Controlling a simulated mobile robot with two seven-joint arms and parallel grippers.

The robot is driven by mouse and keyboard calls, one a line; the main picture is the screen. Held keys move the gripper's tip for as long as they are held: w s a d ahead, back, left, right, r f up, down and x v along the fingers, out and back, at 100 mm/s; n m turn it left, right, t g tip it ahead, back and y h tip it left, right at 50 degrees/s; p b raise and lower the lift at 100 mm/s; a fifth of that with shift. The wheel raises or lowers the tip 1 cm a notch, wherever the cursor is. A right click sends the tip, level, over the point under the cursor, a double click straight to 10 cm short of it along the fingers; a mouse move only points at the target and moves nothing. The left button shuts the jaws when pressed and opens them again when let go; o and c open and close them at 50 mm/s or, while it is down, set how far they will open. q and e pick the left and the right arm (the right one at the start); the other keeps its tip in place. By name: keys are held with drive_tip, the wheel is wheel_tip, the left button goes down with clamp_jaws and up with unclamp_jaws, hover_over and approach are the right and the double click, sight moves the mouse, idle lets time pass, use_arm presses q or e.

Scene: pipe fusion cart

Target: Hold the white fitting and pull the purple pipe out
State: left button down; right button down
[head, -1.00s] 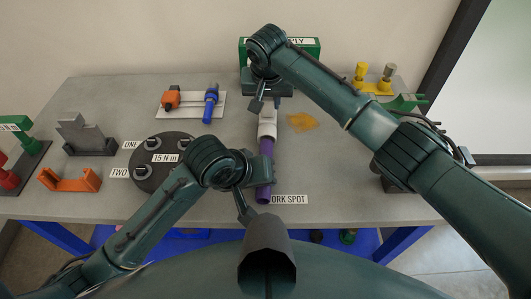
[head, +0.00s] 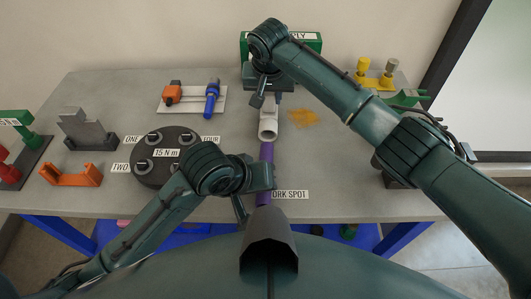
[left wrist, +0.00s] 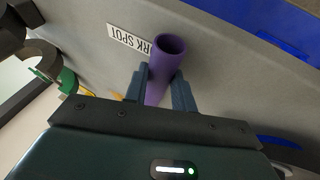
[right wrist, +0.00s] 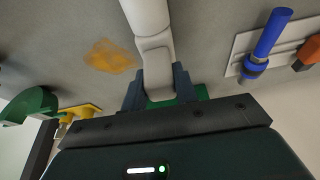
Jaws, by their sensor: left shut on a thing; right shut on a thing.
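The white fitting (head: 269,118) lies along the middle of the table. My right gripper (head: 268,98) is shut on its far part, and the right wrist view shows the fitting (right wrist: 155,55) between the fingers (right wrist: 160,85). The fitting's near end shows as an open round mouth. The purple pipe (head: 266,154) is in front of that mouth and appears apart from it. My left gripper (head: 261,177) is shut on the pipe, hiding its middle in the head view. In the left wrist view the pipe (left wrist: 165,62) sits between the fingers (left wrist: 160,88), its hollow end showing.
A WORK SPOT label (head: 291,194) lies right of the pipe. An orange-yellow patch (head: 303,118) is right of the fitting. A black turntable (head: 167,176) and an orange holder (head: 71,174) are left. A white plate (head: 190,104) with blue and orange parts lies behind.

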use_arm(q)
drive_tip(key=shift+f, duration=0.3)
use_arm(e)
drive_tip(key=shift+s+d+f, duration=0.1)
drive_tip(key=shift+f, duration=0.2)
use_arm(q)
drive_tip(key=c, duration=1.1)
unclamp_jaws()
drive_tip(key=shift+f, duration=0.1)
drive_tip(key=shift+a, duration=0.1)
use_arm(e)
drive_tip(key=shift+d, duration=0.1)
use_arm(q)
drive_tip(key=shift+a+f, duration=0.1)
drive_tip(key=shift+f, duration=0.05)
drive_tip(key=v, duration=1.2)
drive_tip(key=shift+s+d+r, duration=0.15)
drive_tip(key=shift+d+r, duration=0.1)
drive_tip(key=shift+r, duration=0.15)
